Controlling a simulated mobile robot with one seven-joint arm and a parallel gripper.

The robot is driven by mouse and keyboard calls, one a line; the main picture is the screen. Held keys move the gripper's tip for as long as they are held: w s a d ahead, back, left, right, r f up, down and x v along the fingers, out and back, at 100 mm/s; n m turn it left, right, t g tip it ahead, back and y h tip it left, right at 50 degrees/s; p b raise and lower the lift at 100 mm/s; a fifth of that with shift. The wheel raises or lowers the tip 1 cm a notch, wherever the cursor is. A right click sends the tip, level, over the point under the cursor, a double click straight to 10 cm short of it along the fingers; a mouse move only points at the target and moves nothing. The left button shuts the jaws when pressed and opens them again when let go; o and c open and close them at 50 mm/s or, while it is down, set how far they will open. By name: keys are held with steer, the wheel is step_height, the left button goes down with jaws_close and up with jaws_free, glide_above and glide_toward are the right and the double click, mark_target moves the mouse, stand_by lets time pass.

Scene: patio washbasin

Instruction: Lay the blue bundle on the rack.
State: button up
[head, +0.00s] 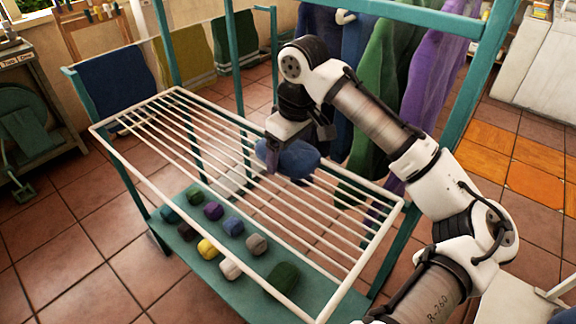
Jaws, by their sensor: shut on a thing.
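The blue bundle (298,160) is a rounded dark blue thing at the middle of the head view. My gripper (270,160) is shut on it at its left end, with the arm reaching in from the right. The rack (150,178) is a white frame of parallel bars on teal legs. The bundle appears over the rack's far side, right of its middle. I cannot tell whether it touches the bars. The tips of my gripper are partly hidden against the bundle.
A teal shelf (205,275) under the rack holds several small coloured bundles. Green and purple cloths (385,85) hang behind my arm from a teal frame (478,95). More cloths (115,82) hang at the back left. The rack's left bars are bare.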

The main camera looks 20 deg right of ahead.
mark_target(295, 150)
steer(key=shift+f, duration=2.3)
steer(key=shift+f, duration=0.15)
steer(key=o, duration=0.9)
steer(key=r, duration=0.4)
steer(key=s+r, duration=0.1)
steer(key=r, duration=0.3)
steer(key=d+r, duration=0.1)
steer(key=r, duration=0.3)
steer(key=shift+s+r, duration=0.1)
steer(key=shift+s, duration=0.15)
